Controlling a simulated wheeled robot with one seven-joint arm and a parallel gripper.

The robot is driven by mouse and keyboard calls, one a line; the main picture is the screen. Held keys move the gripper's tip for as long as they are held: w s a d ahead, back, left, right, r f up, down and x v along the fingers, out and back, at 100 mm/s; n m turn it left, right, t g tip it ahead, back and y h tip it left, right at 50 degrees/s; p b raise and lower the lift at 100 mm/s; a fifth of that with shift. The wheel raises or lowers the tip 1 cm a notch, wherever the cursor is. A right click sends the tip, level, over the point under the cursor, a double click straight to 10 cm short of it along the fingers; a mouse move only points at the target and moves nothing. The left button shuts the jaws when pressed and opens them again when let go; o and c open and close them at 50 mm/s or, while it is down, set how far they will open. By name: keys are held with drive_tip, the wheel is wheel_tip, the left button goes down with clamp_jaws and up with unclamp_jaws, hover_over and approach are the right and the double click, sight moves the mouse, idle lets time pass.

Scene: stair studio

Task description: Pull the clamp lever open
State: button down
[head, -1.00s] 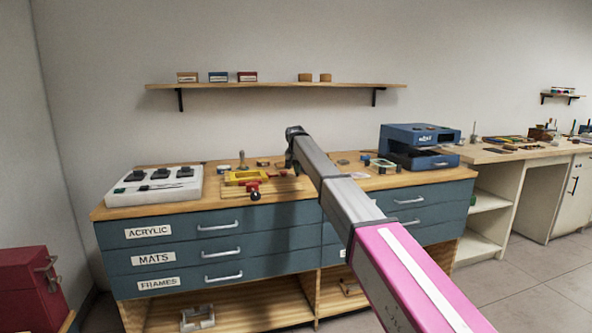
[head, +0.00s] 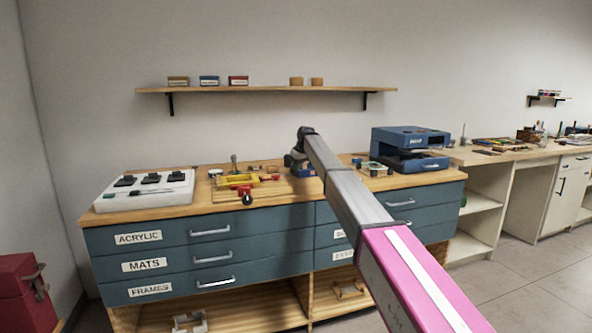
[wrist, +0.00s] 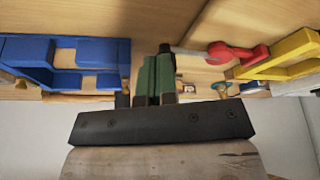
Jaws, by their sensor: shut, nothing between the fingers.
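A yellow fixture (head: 237,181) with a red clamp (head: 244,189) stands on the bench's wooden top. A black knob (head: 247,200) shows at the clamp's front. In the wrist view the yellow fixture (wrist: 285,56) is at upper right with the red clamp part (wrist: 238,53) beside it. A grey bar with a dark end runs from the red part toward my fingertips. My gripper (wrist: 158,68) has green fingers, pressed together and empty. The fingers overlap the dark end in the picture; I cannot tell whether they touch. In the head view my gripper is right of the fixture, its fingertips not clear.
A blue fixture (wrist: 65,60) lies on the other side of my fingers in the wrist view. A white switch panel (head: 145,190) stands at the bench's left, a blue machine (head: 410,148) at its right. A shelf (head: 265,90) hangs above.

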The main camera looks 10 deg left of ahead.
drive_tip(key=w+n, duration=0.1)
drive_tip(key=w+a+n+g, duration=0.1)
drive_tip(key=shift+w+n, duration=0.4)
drive_tip(key=shift+w+a, duration=0.4)
drive_tip(key=shift+f, duration=0.1)
drive_tip(key=shift+s+d, duration=0.15)
drive_tip(key=shift+d, duration=0.35)
drive_tip(key=d, duration=0.2)
drive_tip(key=d+r, duration=0.1)
drive_tip(key=shift+s+d, duration=0.15)
drive_tip(key=shift+s, duration=0.25)
drive_tip(key=w+v, duration=0.1)
drive_tip(key=v, duration=0.8)
drive_tip(key=shift+s, duration=0.45)
drive_tip(key=shift+d, duration=0.1)
